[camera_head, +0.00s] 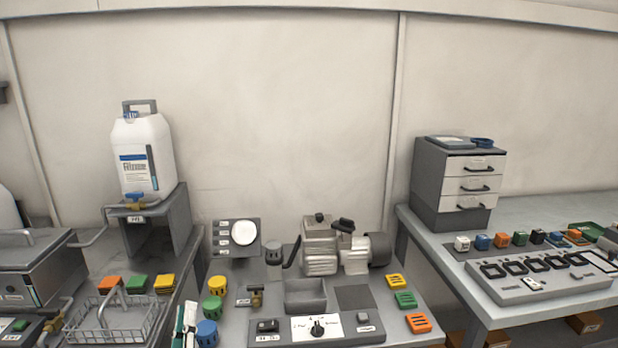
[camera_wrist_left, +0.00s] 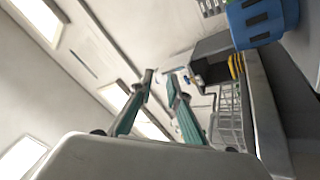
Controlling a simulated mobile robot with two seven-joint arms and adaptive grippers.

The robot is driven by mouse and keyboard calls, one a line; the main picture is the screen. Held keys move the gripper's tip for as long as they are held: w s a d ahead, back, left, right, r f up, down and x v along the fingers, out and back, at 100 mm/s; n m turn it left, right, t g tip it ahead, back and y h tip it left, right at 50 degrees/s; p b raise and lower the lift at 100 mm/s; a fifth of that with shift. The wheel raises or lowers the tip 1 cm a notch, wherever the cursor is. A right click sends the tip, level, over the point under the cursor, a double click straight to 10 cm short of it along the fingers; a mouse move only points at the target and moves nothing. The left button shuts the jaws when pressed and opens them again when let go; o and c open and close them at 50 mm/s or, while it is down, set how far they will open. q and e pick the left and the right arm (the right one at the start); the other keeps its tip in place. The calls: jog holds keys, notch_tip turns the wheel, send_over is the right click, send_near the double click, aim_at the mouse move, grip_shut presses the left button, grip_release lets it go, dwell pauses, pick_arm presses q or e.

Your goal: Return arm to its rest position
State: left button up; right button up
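My left gripper (camera_head: 187,322) shows small at the bottom edge of the head view, between the wire basket and the blue round part. In the left wrist view its two teal-padded fingers (camera_wrist_left: 162,84) stand apart with nothing visible between them. The blue slotted round part (camera_wrist_left: 262,22) is close to the camera at the top right of that view. Most of my left arm is hidden. My right gripper is in neither view.
A wire basket (camera_head: 112,322) stands left of my left gripper, and blue (camera_head: 207,333), yellow (camera_head: 212,307) and green (camera_head: 217,285) round parts stand to its right. A compressor (camera_head: 321,248) is on the middle bench. A white canister (camera_head: 142,157) stands on a raised grey stand.

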pick_arm(q)
jog(key=s+d+f+m+g+h, duration=0.3)
jog(key=s+f+m, duration=0.2)
jog(key=f, duration=0.3)
jog(key=s+d+f+m+g+h, duration=0.3)
jog(key=s+f+m, duration=0.15)
jog(key=f, duration=0.25)
jog(key=s+f+m+g, duration=0.5)
jog(key=s+f, duration=0.7)
jog(key=s, duration=0.5)
jog(key=shift+d+f+m+g, duration=0.25)
jog(key=shift+d+m+g, duration=0.1)
jog(key=shift+g, duration=0.55)
